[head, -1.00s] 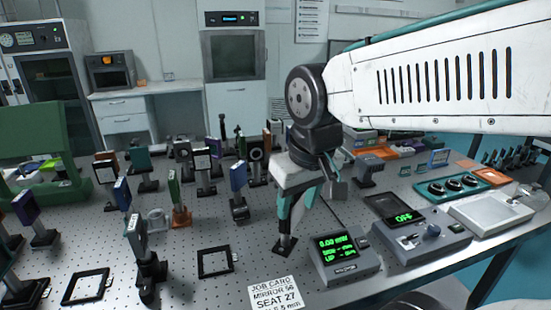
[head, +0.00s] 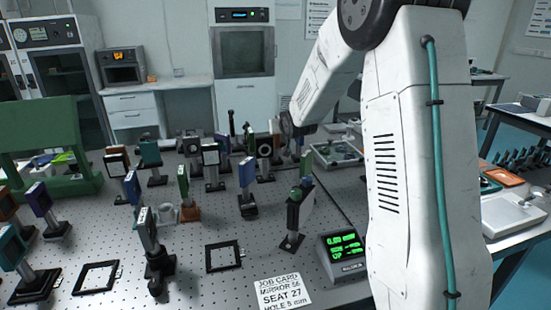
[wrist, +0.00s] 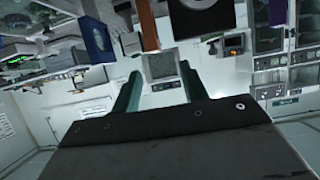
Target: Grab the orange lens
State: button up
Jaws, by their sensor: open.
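No lens in the head view is clearly orange. A green-topped mount with an orange-brown base (head: 187,214) stands left of centre on the table. In the wrist view, an orange-brown upright plate (wrist: 147,25) shows at the top, cut off by the frame edge; I cannot tell whether it is the orange lens. My gripper (wrist: 160,72) is open in the wrist view, with two teal fingers apart and nothing held between them. In the head view my arm reaches toward the back of the table, and the fingers cannot be made out clearly.
Several mounted optics crowd the table, among them a blue plate (head: 247,172) and a dark mount (head: 154,255) in front. A meter with green digits (head: 343,247) and a job card (head: 282,291) lie near the front.

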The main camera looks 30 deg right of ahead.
send_over(276, 147)
notch_tip(276, 147, down, 3)
jog(key=shift+w+d+f, duration=0.3)
jog(key=shift+w+d, duration=0.1)
jog(key=shift+d, duration=0.05)
grip_shut()
jog(key=shift+r, duration=0.1)
dwell(1.1)
